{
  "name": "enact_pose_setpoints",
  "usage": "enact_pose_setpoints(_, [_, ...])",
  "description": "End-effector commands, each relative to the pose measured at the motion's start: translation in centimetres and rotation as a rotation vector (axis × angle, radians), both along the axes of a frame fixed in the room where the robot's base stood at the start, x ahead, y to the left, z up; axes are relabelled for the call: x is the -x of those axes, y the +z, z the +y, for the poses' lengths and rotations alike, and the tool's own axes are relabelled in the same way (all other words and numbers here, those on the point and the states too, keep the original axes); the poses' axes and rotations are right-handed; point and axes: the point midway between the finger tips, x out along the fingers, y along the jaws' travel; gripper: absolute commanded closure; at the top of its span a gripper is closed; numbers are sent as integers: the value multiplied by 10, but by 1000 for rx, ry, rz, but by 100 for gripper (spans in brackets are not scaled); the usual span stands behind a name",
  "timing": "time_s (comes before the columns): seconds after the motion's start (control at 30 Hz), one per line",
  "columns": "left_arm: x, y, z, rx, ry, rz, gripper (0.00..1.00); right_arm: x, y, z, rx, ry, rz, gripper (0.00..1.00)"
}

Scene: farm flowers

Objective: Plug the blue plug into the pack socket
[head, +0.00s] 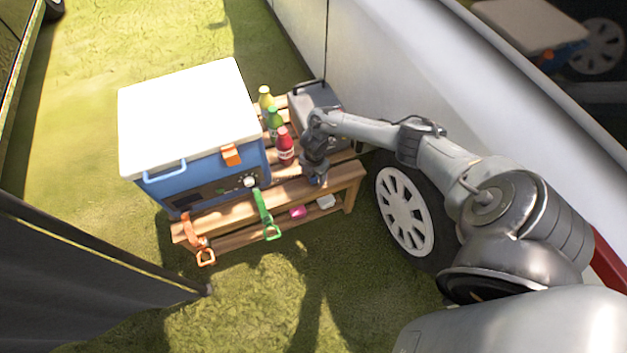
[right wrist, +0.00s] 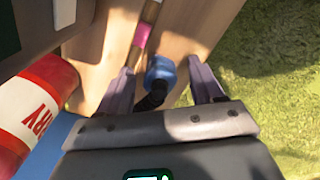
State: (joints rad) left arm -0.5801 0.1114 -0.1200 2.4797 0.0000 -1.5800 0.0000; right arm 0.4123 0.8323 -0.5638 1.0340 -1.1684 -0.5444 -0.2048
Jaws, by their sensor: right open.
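The blue plug (right wrist: 160,74) with its black cable (right wrist: 151,99) shows in the right wrist view, over the wooden bench. My right gripper (right wrist: 160,85) is open, its two fingers on either side of the plug with gaps between. In the head view my right gripper (head: 316,172) points down at the bench's right end, in front of the grey pack (head: 306,97). The arm covers part of the pack, and I cannot make out its socket. The plug is hidden in the head view. My left gripper is not in view.
A blue cooler (head: 215,151) with a white lid fills the bench's left. Yellow, green and red (head: 286,147) bottles stand between cooler and pack. Straps hang at the front of the wooden bench (head: 338,184). A vehicle wheel (head: 404,211) is close on the right. Grass lies in front.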

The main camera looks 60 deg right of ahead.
Motion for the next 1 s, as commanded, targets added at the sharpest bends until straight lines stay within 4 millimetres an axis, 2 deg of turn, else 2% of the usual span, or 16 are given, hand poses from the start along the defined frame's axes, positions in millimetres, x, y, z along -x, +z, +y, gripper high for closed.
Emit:
enact_pose_setpoints(0.37, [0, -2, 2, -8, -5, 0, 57, 0, -3, 0, 0, 0, -1, 34])
enact_pose_setpoints(0.47, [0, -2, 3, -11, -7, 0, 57, 0, -3, 0, 0, 0, -1, 46])
enact_pose_setpoints(0.73, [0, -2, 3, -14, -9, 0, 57, 0, -3, 0, 0, 0, -1, 87])
enact_pose_setpoints(0.77, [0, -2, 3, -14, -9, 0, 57, 0, -3, 0, 0, 0, -1, 90])
enact_pose_setpoints(1.0, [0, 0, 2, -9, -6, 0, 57, 0, -1, 0, 1, 0, -1, 90])
